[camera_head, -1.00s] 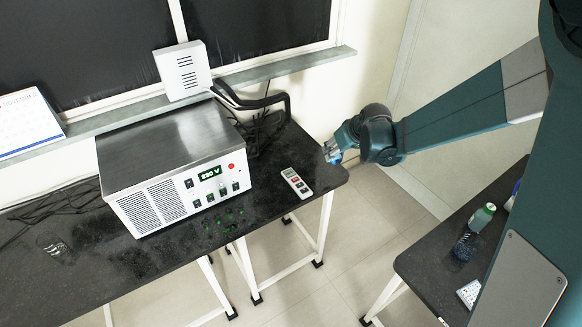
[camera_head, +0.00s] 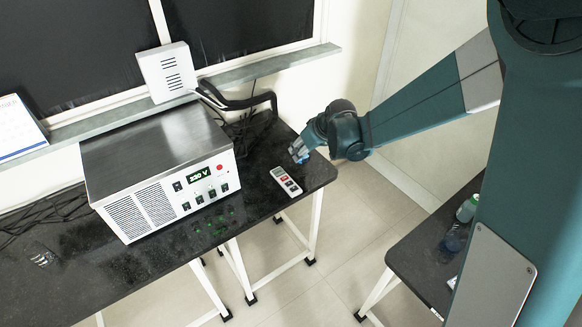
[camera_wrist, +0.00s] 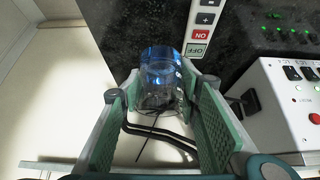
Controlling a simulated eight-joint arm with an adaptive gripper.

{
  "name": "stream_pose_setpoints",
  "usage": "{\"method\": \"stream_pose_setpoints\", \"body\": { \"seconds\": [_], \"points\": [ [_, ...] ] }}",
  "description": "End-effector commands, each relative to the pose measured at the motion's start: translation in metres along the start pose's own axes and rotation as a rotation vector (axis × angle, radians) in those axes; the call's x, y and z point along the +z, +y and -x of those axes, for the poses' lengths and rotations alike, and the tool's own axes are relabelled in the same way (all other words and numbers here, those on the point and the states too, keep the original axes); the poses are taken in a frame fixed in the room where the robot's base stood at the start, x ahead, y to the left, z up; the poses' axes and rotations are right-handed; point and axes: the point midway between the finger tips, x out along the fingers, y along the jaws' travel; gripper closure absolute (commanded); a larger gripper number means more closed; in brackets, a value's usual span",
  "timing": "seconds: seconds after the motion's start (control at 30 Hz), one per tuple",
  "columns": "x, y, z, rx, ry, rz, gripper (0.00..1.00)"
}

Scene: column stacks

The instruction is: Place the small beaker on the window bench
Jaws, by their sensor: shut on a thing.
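The small beaker is clear glass with a blue tint at its rim, and it shows in the wrist view (camera_wrist: 160,80). My gripper (camera_wrist: 153,92) is shut on it, with a green pad on each side. In the head view my gripper (camera_head: 300,150) and the blue of the beaker (camera_head: 298,155) appear over the right end of the window bench (camera_head: 262,207). The bench has a black top and white legs. The gap between beaker and bench top cannot be judged. My fingers hide part of the beaker.
A grey-red handheld device (camera_head: 286,181) lies on the bench just below my gripper. A metal-topped power supply (camera_head: 160,165) stands left of it, with black cables (camera_head: 245,103) behind. A second black table (camera_head: 420,255) with a green-capped bottle (camera_head: 467,208) is at right.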

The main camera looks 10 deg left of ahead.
Motion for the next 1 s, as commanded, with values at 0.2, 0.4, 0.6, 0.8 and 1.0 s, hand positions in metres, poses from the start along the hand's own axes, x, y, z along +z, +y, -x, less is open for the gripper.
{"method": "stream_pose_setpoints", "body": {
  "seconds": [0.2,0.4,0.6,0.8,1.0],
  "points": [
    [0.015,0.000,-0.024,0.000,0.000,0.000,0.80],
    [0.027,0.000,-0.042,0.000,0.000,0.000,0.80],
    [0.030,0.000,-0.048,0.000,0.000,0.000,0.80],
    [0.030,0.000,-0.047,0.000,0.000,0.000,0.80],
    [0.034,0.000,-0.054,0.000,0.000,0.000,0.80]
  ]
}}
